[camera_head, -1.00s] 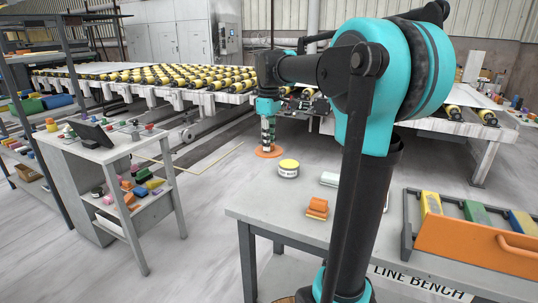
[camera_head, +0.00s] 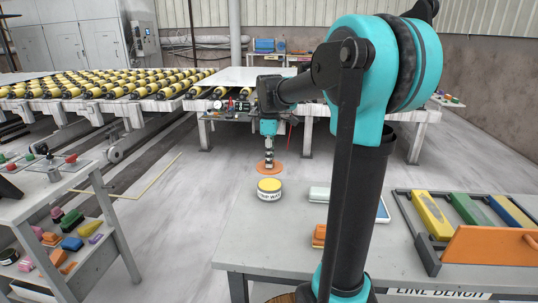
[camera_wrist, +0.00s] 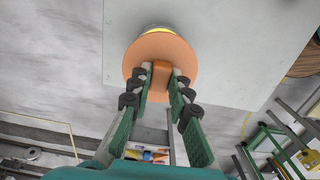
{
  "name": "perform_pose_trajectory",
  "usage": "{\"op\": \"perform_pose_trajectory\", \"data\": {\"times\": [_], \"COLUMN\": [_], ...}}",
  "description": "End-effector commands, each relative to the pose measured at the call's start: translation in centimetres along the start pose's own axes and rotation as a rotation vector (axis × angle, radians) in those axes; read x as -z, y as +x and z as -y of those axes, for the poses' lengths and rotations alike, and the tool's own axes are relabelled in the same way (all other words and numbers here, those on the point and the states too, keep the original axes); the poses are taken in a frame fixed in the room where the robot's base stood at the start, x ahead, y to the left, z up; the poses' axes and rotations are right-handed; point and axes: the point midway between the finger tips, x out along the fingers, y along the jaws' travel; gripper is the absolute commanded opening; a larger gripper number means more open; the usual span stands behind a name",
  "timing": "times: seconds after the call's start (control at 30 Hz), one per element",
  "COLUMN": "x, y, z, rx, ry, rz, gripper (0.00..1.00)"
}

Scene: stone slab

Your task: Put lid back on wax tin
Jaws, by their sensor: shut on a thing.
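The wax tin (camera_head: 269,194) is a short round white tub with dark lettering and a yellow top. It stands upright near the far left edge of the grey bench. The lid (camera_head: 280,169) is a flat orange disc, held by its raised knob. My gripper (camera_head: 269,163) is shut on it, and the lid appears just behind the tin in the head view. In the wrist view, my gripper (camera_wrist: 159,82) has both fingers on the knob. There the lid (camera_wrist: 138,48) covers most of the tin, leaving only a yellow sliver (camera_wrist: 158,29) beyond its edge.
The bench (camera_head: 242,240) also holds an orange block (camera_head: 319,235), a pale block (camera_head: 319,194) and an orange-fronted rack (camera_head: 488,246) of coloured blocks at right. A cart (camera_head: 32,195) stands left. A roller conveyor (camera_head: 110,90) runs behind.

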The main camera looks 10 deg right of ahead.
Motion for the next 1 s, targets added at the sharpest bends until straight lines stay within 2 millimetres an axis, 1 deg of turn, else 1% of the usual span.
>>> {"op": "perform_pose_trajectory", "data": {"times": [0.17, 0.5, 0.7, 1.0], "x": [0.0, 0.0, 0.0, 0.0], "y": [1.0, 4.0, 5.5, 6.2], "z": [0.0, 0.0, 0.0, 0.0], "rx": [0.0, 0.0, 0.0, 0.0], "ry": [-0.001, 0.0, 0.0, 0.0], "rz": [0.0, 0.0, 0.0, 0.0], "gripper": [0.0, 0.0, 0.0, 0.0]}}
